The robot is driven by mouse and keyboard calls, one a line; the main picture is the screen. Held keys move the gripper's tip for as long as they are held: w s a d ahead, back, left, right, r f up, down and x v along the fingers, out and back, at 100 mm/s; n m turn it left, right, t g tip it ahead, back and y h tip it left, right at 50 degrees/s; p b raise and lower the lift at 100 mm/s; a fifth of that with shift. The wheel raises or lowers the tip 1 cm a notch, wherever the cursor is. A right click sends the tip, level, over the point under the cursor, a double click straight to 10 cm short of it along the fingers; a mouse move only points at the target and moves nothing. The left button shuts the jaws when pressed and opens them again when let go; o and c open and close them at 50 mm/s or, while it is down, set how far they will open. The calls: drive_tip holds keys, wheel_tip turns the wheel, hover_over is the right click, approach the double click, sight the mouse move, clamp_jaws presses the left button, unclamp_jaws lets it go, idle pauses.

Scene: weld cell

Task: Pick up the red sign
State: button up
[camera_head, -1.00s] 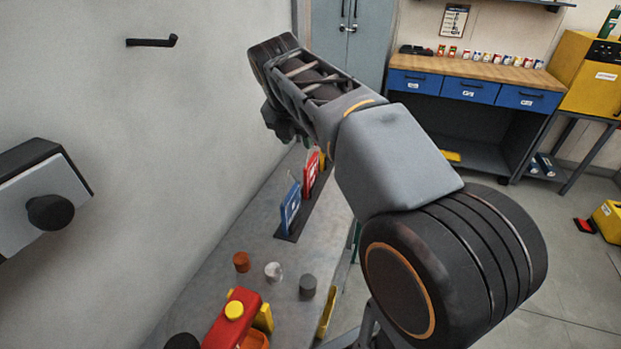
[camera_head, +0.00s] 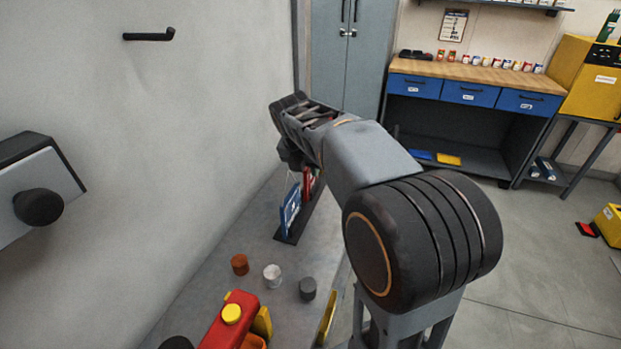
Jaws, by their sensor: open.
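The red sign (camera_head: 308,183) stands upright in a dark rack (camera_head: 287,238) on the grey bench, just behind a blue sign (camera_head: 290,208). Only a part of the red sign shows, because my arm covers its upper and right side. My gripper (camera_head: 289,158) is at the far end of my arm, above and close to the signs. Its fingers are dark and partly hidden by my wrist. It is open, and I see nothing held in it. Whether it touches the red sign I cannot tell.
The grey bench (camera_head: 215,290) runs along the left wall. A brown, a white and a grey cylinder (camera_head: 308,289) stand at its front, near a red-and-yellow object (camera_head: 230,318). A wall hook (camera_head: 150,36) juts out above. A workbench (camera_head: 470,75) stands at the back right.

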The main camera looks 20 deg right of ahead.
drive_tip(key=shift+w+d+f, duration=0.1)
drive_tip(key=shift+f, duration=0.25)
clamp_jaws()
idle(0.3)
